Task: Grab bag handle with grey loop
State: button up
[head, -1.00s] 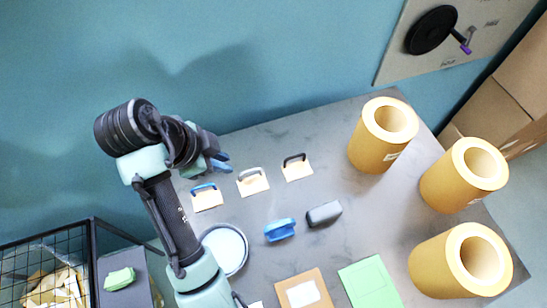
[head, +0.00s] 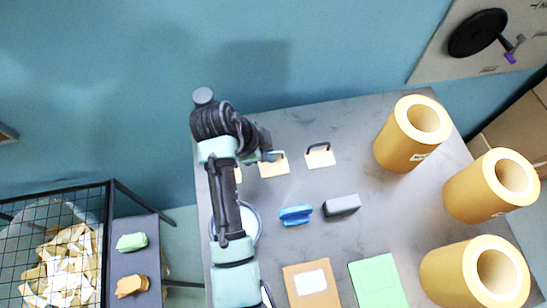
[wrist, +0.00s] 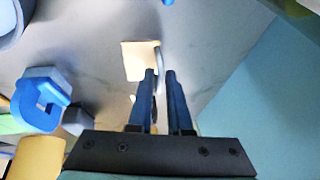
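The bag handle with the grey loop shows in the head view as a tan card (head: 273,169), its loop partly behind my gripper. In the wrist view its card (wrist: 138,62) lies ahead of the fingers, with the pale grey loop (wrist: 157,54) along its right edge. My gripper (wrist: 160,72) is open, its two blue fingers apart with a gap between them. The fingertips are close to the loop; I cannot tell whether they touch it. The black-loop handle (head: 320,156) lies to the right. The blue-loop handle is mostly hidden by my arm.
A blue object (head: 296,215) and a grey block (head: 342,205) lie in front of the handles. A round dish (head: 250,222) is partly under my arm. Several kraft rolls (head: 412,134) stand at the right. The wall is behind the table (head: 350,115).

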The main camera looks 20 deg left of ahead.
jog(key=shift+w+d+f, duration=0.1)
jog(key=shift+w+f, duration=0.1)
jog(key=shift+f, duration=0.4)
grip_shut()
